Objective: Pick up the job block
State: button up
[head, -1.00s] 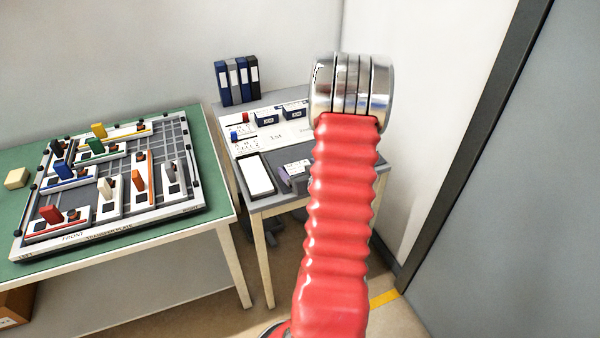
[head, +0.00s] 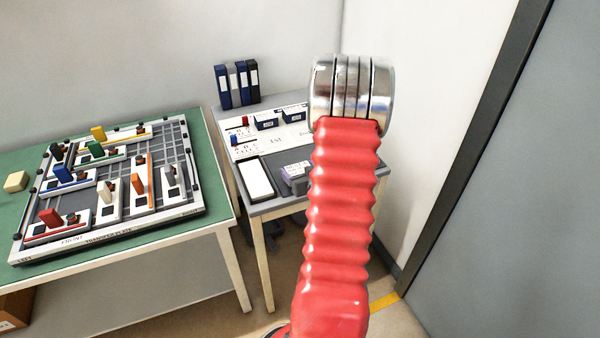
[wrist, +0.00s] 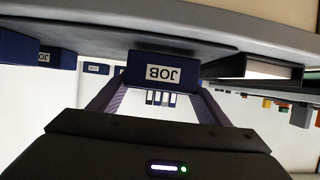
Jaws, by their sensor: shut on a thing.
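In the wrist view the job block (wrist: 163,74), dark blue with a white JOB label that reads upside down, sits between the two fingers of my gripper (wrist: 158,84). The gripper is shut on it. The block is right by a dark grey surface at the top of that view; I cannot tell whether they touch. In the head view my red arm hides the gripper and the held block. Two similar dark blue labelled blocks stand on the grey side table, one at the left (head: 265,122) and one nearer the back (head: 292,114).
The grey side table (head: 262,208) also bears a white-faced tablet (head: 257,179), a small purple-grey labelled item (head: 295,177) and binders (head: 237,83) at the back. The green table (head: 222,195) with a large fixture board (head: 125,231) stands left. A grey door panel is at right.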

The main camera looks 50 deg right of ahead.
aim_at(299, 169)
notch_tip(299, 169, up, 9)
jog(key=shift+r, duration=0.1)
dwell(0.4)
dwell(0.5)
